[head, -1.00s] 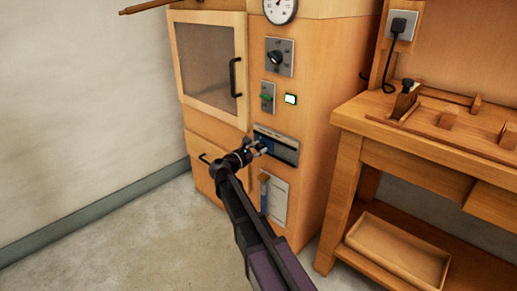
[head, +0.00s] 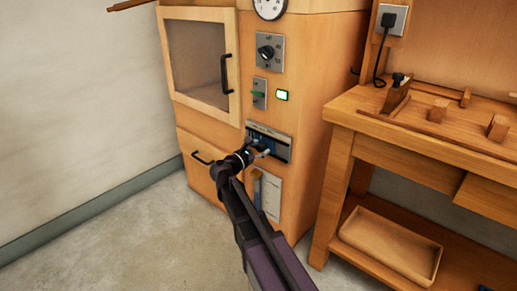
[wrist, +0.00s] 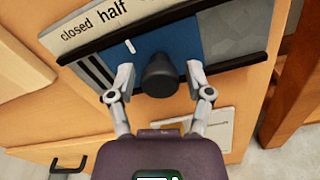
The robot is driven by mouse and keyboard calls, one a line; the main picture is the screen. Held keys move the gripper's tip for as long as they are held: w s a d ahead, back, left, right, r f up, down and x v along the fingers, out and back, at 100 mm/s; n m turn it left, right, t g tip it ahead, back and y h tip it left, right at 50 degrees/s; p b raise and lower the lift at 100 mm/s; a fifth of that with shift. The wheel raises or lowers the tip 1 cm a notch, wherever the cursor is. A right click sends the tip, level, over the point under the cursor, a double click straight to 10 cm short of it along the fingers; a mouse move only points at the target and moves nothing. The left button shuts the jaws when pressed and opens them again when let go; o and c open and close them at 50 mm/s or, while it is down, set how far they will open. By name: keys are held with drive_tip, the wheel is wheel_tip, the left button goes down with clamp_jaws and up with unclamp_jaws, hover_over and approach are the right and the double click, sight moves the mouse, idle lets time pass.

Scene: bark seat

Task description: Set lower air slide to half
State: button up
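The air slide (head: 281,151) is on the front of the wooden cabinet. In the wrist view it is a blue plate (wrist: 185,42) with a round black knob (wrist: 160,76) and a white mark (wrist: 129,46). The mark lies roughly below the word "half" on the label strip (wrist: 148,16); "closed" is to its left. Dark slots (wrist: 97,70) show left of the plate. My gripper (wrist: 160,80) has one finger on each side of the knob, with a small gap on both sides. In the head view my gripper (head: 262,153) covers part of the slide.
A workbench (head: 345,120) stands close on the right. The floor at left is clear.

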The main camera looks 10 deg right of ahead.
drive_tip(key=shift+s+a, duration=0.15)
idle(0.3)
drive_tip(key=v, duration=1.1)
drive_tip(key=shift+s+a, duration=0.2)
drive_tip(key=shift+a, duration=0.1)
drive_tip(key=shift+d, duration=0.1)
drive_tip(key=s+d+f+m+g+y+p, duration=0.45)
drive_tip(key=s+d+m+g+p, duration=0.2)
drive_tip(key=d+m, duration=0.25)
drive_tip(key=s+a+f+m+g+y+p, duration=0.15)
drive_tip(key=s+m+g+y+p, duration=0.35)
drive_tip(key=s+m+y, duration=0.6)
wheel_tip(320, 180, up, 38)
drive_tip(key=s+m+p, duration=0.1)
drive_tip(key=p, duration=3.8)
drive_tip(key=shift+a+m+t+h, duration=0.25)
drive_tip(key=shift+m+t+h, duration=0.05)
drive_tip(key=shift+t+h, duration=0.15)
